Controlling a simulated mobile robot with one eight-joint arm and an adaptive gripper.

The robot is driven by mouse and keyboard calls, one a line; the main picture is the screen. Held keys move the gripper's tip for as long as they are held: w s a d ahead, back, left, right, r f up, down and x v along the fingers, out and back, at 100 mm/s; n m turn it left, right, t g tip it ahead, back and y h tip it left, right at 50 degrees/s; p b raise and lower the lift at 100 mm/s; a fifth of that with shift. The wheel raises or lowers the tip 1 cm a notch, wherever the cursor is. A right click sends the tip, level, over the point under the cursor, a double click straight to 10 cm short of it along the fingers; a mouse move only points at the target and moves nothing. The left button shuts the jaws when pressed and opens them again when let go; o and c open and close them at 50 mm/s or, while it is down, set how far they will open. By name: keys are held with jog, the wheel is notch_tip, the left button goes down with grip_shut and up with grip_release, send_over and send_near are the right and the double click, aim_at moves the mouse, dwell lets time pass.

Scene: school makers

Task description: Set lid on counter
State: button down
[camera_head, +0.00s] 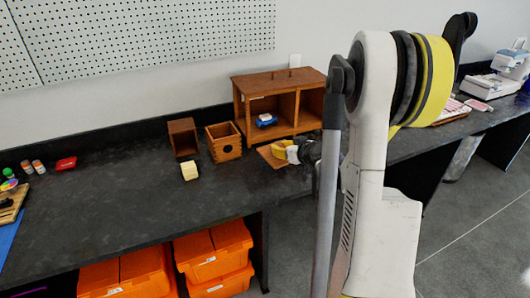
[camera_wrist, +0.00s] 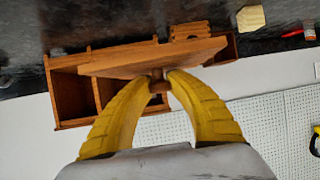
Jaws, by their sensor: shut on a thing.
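The lid (camera_wrist: 150,58) is a flat brown wooden board with a small knob (camera_wrist: 158,85). My gripper (camera_wrist: 162,80) has its two yellow fingers shut on this knob. In the head view the lid (camera_head: 270,158) shows in front of the wooden cabinet, at the right of the box with a round hole. My gripper (camera_head: 290,151) is at its right side, partly hidden by my arm. I cannot tell whether the lid touches the dark counter (camera_head: 120,205) or hangs just above it.
A wooden cabinet (camera_head: 270,82) holds a blue and white item (camera_head: 266,121). A wooden box with a round hole (camera_head: 224,148), a darker open box (camera_head: 183,138) and a pale yellow block (camera_head: 190,171) stand left of the lid. The counter's left middle is clear. Orange bins (camera_head: 215,252) sit below.

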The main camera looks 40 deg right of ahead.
jog(key=s+d+f+m+h, duration=0.1)
jog(key=s+d+f, duration=0.25)
jog(key=d, duration=0.55)
jog(key=w+f+b, duration=0.1)
jog(key=w+f, duration=0.1)
jog(key=w, duration=0.1)
jog(key=w+a+f+b, duration=0.1)
jog(key=w+f+b, duration=0.1)
jog(key=w, duration=0.2)
jog(key=w+f+b, duration=0.2)
jog(key=w+f, duration=0.1)
jog(key=w, duration=0.1)
jog(key=shift+w+a, duration=0.2)
jog(key=shift+w, duration=0.05)
notch_tip(320, 180, down, 4)
jog(key=shift+f+b, duration=0.1)
jog(key=shift+b, duration=1.1)
jog(key=c, duration=1.4)
grip_release()
jog(key=shift+o, duration=0.5)
